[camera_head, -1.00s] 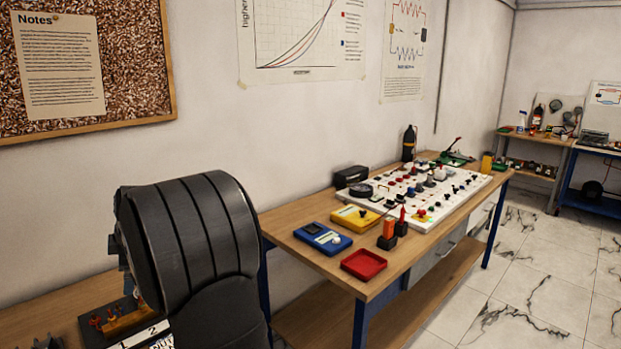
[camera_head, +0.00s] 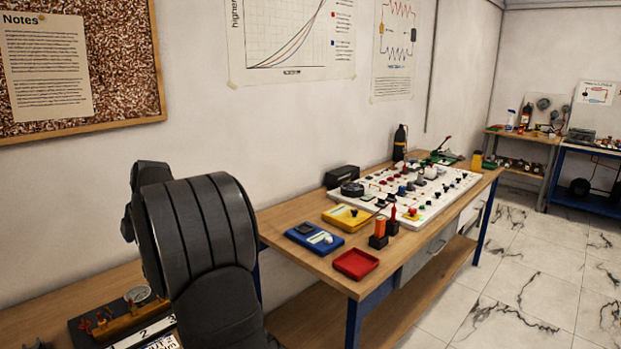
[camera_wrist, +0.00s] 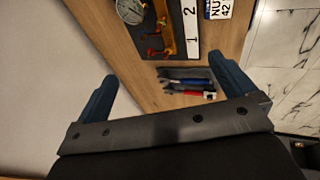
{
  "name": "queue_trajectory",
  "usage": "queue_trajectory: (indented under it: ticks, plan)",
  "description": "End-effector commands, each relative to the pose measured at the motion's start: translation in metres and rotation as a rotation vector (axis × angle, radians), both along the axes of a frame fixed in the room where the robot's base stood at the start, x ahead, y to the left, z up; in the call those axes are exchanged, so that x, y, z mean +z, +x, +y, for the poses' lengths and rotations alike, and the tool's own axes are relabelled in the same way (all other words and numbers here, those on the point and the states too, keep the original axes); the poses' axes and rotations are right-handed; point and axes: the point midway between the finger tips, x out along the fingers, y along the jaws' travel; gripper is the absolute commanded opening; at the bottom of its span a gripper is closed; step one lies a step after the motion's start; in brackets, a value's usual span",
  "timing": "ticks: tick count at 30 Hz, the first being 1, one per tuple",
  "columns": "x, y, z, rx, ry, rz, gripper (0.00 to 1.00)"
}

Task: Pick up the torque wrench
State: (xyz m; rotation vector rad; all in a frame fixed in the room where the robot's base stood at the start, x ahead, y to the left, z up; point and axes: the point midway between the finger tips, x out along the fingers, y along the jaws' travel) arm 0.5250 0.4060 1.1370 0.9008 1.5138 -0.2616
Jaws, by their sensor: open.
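In the wrist view, several hand tools (camera_wrist: 186,83) lie together on the wooden bench, with blue, red and dark parts. They are small and dim, and I cannot tell which of them is the torque wrench. My gripper (camera_wrist: 162,68) is open and empty, its two blue fingers spread wide. It is above the bench and apart from the tools, which show between and beyond the fingertips. In the head view my arm hides my gripper and the tools.
A gauge rig with a round dial (camera_head: 138,293), orange fittings (camera_wrist: 158,28) and a numbered plate (camera_wrist: 190,30) stands beside the tools. Another bench (camera_head: 300,262) holds a blue meter (camera_head: 315,240), a yellow meter (camera_head: 347,217), a red tray (camera_head: 356,264) and a white board. Tiled floor is clear at right.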

Motion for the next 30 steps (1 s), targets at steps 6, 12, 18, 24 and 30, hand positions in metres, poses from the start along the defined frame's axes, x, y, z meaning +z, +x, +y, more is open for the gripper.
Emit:
queue_trajectory:
  ticks: [6,12,18,24,30]
  plan:
    - [0.000,0.000,0.000,-0.001,0.000,0.000,0.92]
    - [0.000,0.000,0.000,-0.001,0.000,0.000,0.53]
    - [0.000,0.000,0.000,-0.001,0.000,0.000,0.44]
    - [-0.001,-0.005,0.006,-0.021,-0.002,0.010,0.44]
    - [-0.011,-0.037,0.040,-0.199,-0.017,0.072,0.44]
